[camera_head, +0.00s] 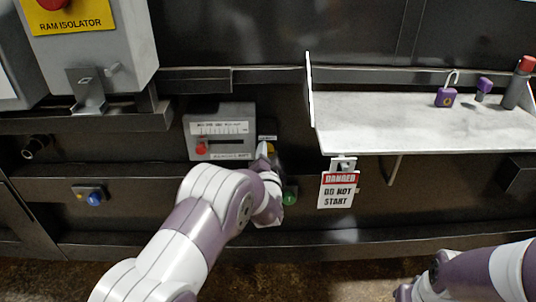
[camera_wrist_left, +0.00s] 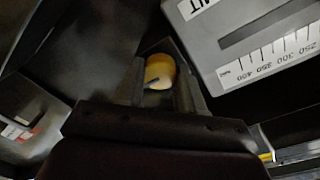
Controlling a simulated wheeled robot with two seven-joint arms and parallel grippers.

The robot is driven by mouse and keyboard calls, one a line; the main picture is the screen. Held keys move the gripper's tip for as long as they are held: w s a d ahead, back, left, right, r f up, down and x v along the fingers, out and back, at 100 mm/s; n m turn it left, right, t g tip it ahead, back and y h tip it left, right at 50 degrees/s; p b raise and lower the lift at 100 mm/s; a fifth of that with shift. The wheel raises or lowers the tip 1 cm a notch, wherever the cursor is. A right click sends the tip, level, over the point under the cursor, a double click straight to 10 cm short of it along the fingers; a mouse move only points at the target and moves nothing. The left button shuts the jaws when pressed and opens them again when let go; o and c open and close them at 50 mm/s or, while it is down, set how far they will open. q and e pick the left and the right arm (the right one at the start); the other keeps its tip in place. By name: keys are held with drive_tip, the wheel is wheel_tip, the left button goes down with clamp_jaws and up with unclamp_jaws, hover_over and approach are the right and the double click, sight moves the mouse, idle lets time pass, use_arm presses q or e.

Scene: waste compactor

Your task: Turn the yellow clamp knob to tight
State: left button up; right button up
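The yellow clamp knob (camera_wrist_left: 160,70) shows in the left wrist view, round, with a dark notch at its lower edge. My left gripper (camera_wrist_left: 160,88) has its fingers apart, one on each side of the knob; I see no clear contact. In the head view a bit of the yellow knob (camera_head: 271,147) shows beside my left gripper (camera_head: 266,152), whose wrist hides most of it. My right gripper (camera_head: 404,292) is low at the right, cut by the bottom edge; its fingers cannot be made out.
A grey gauge box (camera_head: 220,131) with a red pointer is just left of the knob. A green button (camera_head: 290,195) and a danger tag (camera_head: 338,189) are to the right. A shelf (camera_head: 400,125) holds a purple padlock (camera_head: 446,97). A blue knob (camera_head: 94,198) is left.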

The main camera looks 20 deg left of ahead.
use_arm(q)
drive_tip(key=shift+f+n, duration=0.1)
drive_tip(key=shift+n, duration=0.3)
drive_tip(key=n+b, duration=0.2)
drive_tip(key=n, duration=0.2)
drive_tip(key=shift+f+b, duration=0.1)
drive_tip(key=shift+b, duration=0.25)
drive_tip(key=n+b, duration=0.2)
drive_tip(key=n, duration=0.2)
drive_tip(key=shift+n+b, duration=0.3)
drive_tip(key=shift+b, duration=0.05)
drive_tip(key=shift+n+y+b, duration=0.3)
drive_tip(key=shift+n+b, duration=2.95)
drive_tip(key=shift+n, duration=1.25)
drive_tip(key=o, duration=1)
drive_tip(key=shift+o, duration=0.2)
